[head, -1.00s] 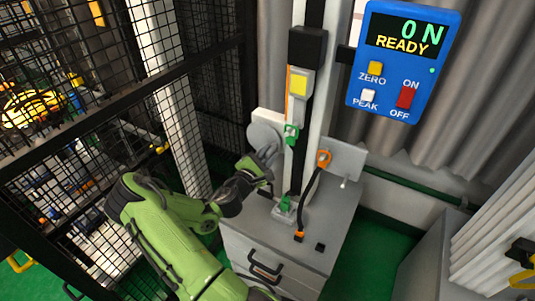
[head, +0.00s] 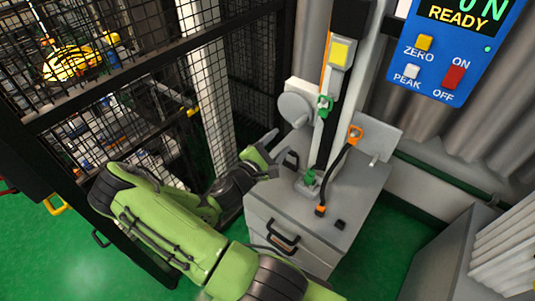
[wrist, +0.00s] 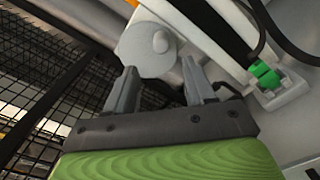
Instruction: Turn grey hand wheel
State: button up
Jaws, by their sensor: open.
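The grey hand wheel (head: 296,110) is a round disc on the left side of the test stand's column, above the cabinet top. My gripper (head: 278,153) is open and empty, below and slightly left of the wheel in the head view. In the wrist view my gripper (wrist: 160,82) has its two grey fingers spread, with the wheel's lower edge between and beyond the tips. I cannot tell whether a finger touches the wheel.
A green clamp (head: 324,103) hangs on the column, and another green clamp (head: 309,177) sits on the cabinet (head: 345,205) below. An orange-ended black cable (head: 338,165) stands right of them. A black mesh fence (head: 130,110) is close on the left. A blue display (head: 450,45) reads READY.

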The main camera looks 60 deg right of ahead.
jog(key=a+p, duration=0.2)
jog(key=a, duration=0.1)
jog(key=a+p, duration=0.1)
jog(key=a, duration=0.1)
jog(key=shift+w+a, duration=0.2)
jog(key=shift+w, duration=0.2)
